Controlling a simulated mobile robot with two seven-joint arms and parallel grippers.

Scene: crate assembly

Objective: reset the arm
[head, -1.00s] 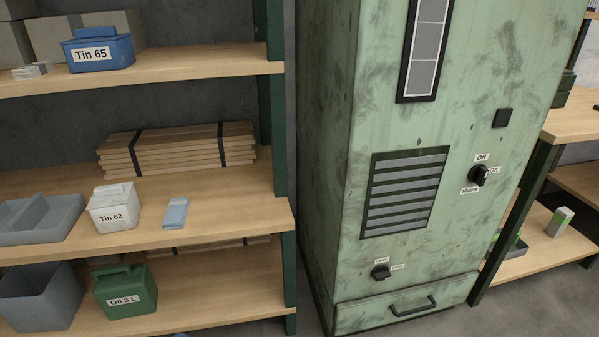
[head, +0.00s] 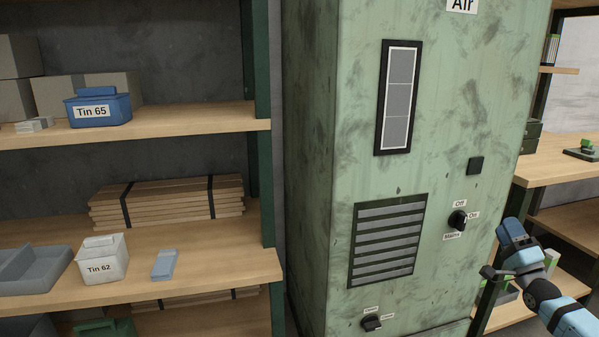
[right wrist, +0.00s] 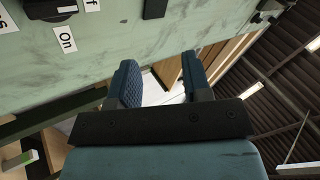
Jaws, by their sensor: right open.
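My right gripper (head: 511,231) is in the head view at the right, in front of the right edge of the green cabinet (head: 345,120). It is to the right of the Mains switch (head: 457,220) and a little lower, apart from it. In the right wrist view its two blue fingers (right wrist: 160,78) stand apart with nothing between them. The cabinet face and the On label (right wrist: 66,39) show beyond them at the upper left. My left gripper is not in view.
A shelf unit (head: 200,117) on the left holds a blue Tin 65 (head: 98,108), a white Tin 62 (head: 101,262) and strapped boards (head: 170,200). A workbench (head: 560,170) stands right of the cabinet, behind my right arm. The floor space before the cabinet looks clear.

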